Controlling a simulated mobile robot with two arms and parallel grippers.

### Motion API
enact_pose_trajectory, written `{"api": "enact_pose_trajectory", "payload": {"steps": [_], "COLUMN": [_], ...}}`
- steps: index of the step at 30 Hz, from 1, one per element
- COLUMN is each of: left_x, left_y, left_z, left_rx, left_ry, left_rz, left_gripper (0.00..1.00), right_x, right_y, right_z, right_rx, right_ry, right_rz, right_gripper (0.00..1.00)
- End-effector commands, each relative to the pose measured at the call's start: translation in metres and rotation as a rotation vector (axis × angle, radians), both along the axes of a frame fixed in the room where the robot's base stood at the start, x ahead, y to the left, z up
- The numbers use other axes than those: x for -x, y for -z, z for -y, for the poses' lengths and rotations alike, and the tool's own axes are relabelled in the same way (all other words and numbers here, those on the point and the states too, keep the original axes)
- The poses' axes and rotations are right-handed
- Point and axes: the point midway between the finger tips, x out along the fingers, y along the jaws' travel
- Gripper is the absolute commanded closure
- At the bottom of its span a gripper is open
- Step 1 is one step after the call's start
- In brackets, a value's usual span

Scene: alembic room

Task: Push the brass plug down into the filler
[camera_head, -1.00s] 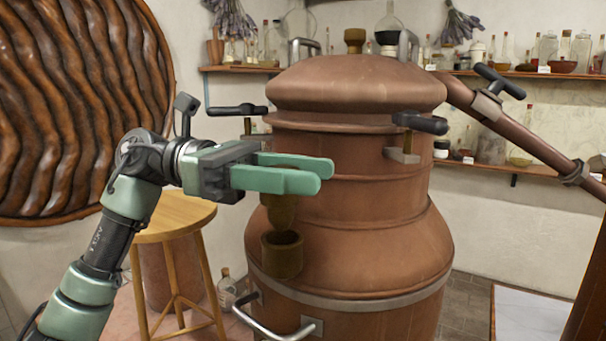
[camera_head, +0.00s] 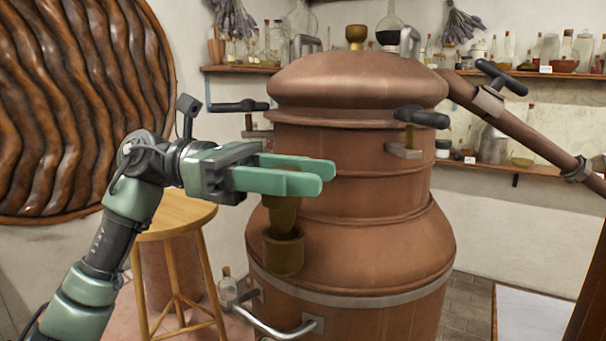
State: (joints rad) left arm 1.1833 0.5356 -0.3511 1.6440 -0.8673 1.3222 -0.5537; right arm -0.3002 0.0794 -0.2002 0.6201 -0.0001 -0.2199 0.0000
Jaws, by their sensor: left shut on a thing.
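The brass plug (camera_head: 283,214) is a brown, tapering piece below the green fingers of my left gripper (camera_head: 303,177). The fingers are shut on its upper part and hide much of it. The plug is upright, and its narrow lower end is at the mouth of the filler (camera_head: 283,256). The filler is a brass cup on the left shoulder of the copper still (camera_head: 350,240). I cannot tell how deep the plug's tip sits inside the cup. My right gripper is not in view.
Black-handled clamps (camera_head: 421,117) stick out around the still's neck, and a curved metal handle (camera_head: 275,325) is at its lower front. A wooden stool (camera_head: 170,217) stands at the left. Shelves (camera_head: 540,73) of bottles line the back wall.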

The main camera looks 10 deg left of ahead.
Motion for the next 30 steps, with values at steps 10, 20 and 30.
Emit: {"api": "enact_pose_trajectory", "payload": {"steps": [10,20,30], "left_x": [0.0000,0.0000,0.0000], "left_y": [0.0046,0.0085,0.0107], "left_z": [0.0000,0.0000,0.0000], "left_rx": [0.001,0.001,0.001], "left_ry": [0.000,0.000,0.000], "left_rz": [0.000,0.000,0.001], "left_gripper": [1.00,1.00,1.00], "right_x": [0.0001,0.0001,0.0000], "right_y": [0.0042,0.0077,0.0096], "right_z": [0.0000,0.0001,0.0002], "right_rx": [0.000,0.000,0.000], "right_ry": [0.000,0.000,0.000], "right_rz": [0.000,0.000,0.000], "right_gripper": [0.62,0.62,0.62]}}
